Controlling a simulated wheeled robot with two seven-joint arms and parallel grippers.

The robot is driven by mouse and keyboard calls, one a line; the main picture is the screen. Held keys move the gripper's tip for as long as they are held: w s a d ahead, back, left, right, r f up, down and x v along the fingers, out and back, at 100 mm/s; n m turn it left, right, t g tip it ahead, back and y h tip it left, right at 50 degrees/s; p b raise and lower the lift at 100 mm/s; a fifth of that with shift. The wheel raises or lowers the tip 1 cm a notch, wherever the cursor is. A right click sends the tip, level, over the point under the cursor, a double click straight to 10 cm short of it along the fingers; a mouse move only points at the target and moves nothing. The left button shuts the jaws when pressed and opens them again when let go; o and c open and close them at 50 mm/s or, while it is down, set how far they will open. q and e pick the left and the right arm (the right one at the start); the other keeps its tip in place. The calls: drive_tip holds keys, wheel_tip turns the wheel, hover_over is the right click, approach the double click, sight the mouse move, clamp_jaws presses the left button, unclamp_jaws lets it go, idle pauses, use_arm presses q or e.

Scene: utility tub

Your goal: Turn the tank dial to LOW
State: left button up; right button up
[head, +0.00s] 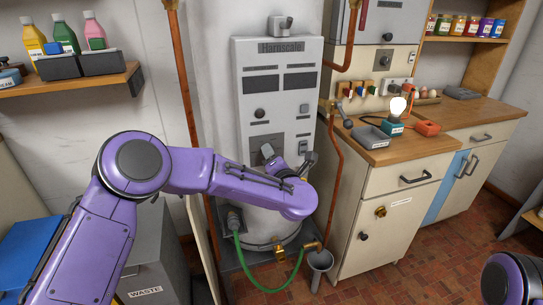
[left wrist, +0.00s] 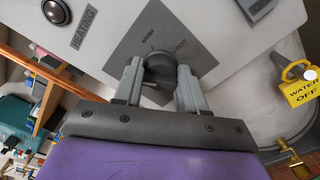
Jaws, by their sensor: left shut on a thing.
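The plate carries small lettering; one mark seems to read HOT, and I cannot make out LOW. My left gripper (left wrist: 160,84) has one finger on each side of the knob and is shut on it. The knob's pointer setting is hidden or too small to read. In the head view my left forearm partly covers the tank's lower front. My right gripper is out of view.
A green hose (head: 272,289) and copper pipes (head: 186,90) run by the tank. A yellow WATER OFF tag (left wrist: 302,92) hangs near it. A wooden counter (head: 440,130) stands at right, a WASTE bin (head: 150,268) at lower left, and a bottle shelf (head: 70,82) above.

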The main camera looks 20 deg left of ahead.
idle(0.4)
use_arm(q)
drive_tip(key=o, duration=1.1)
drive_tip(key=shift+c, duration=0.2)
drive_tip(key=b+v, duration=0.1)
drive_tip(key=v, duration=0.9)
drive_tip(key=shift+s+d+b, duration=0.25)
drive_tip(key=shift+b, duration=0.05)
